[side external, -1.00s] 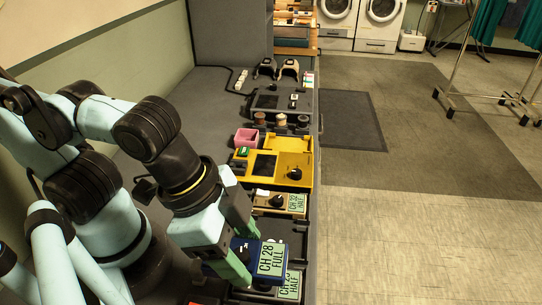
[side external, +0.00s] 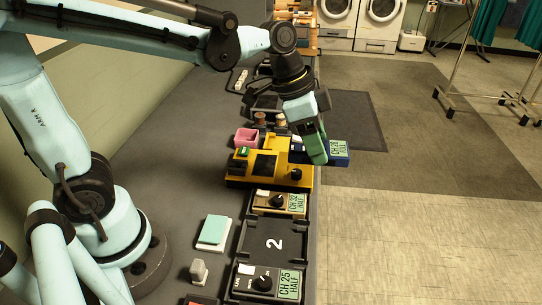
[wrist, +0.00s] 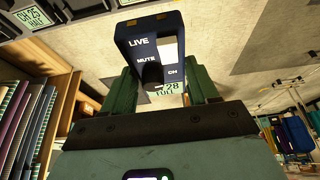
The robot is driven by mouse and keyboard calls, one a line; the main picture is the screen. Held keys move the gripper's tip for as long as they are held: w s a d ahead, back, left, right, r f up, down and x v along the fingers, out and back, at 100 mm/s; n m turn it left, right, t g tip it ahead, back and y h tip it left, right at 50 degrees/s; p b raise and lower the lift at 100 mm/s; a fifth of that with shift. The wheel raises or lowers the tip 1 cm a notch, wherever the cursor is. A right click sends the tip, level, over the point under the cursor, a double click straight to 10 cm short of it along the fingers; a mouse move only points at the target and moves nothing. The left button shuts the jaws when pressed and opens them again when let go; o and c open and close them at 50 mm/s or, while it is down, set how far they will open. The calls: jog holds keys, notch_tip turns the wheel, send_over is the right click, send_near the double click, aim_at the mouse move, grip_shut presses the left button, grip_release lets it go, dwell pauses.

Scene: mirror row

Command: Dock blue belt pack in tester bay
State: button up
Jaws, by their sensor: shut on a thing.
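The blue belt pack (side external: 338,153) is held by my gripper (side external: 314,145) above the right side of the yellow tester, at the table's right edge. Its green label reads CH 28 in the side view. In the wrist view the pack (wrist: 146,40) sits between the two green fingers of my gripper (wrist: 163,88), with LIVE and MUTE lettering, a black knob and a green label. The yellow tester (side external: 236,180) has a dark screen, a green button and a black knob. My gripper and the pack hide part of its right side, so its bay cannot be made out.
A rack with an empty slot marked 2 (side external: 259,238) lies between the CH 32 HALF pack (side external: 268,201) and the CH 25 HALF pack (side external: 246,281). A pink box (side external: 245,138) stands behind the tester. A mint-topped pad (side external: 214,232) lies left of the rack.

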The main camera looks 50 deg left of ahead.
jog(key=w+a+f, duration=0.2)
jog(key=w+a, duration=0.4)
jog(key=a, duration=0.2)
send_over(286, 146)
notch_tip(286, 146, down, 4)
jog(key=shift+f, duration=2.4)
jog(key=shift+f, duration=1.1)
jog(key=o, duration=1.2)
jog(key=shift+o, duration=0.2)
jog(key=v, duration=1.2)
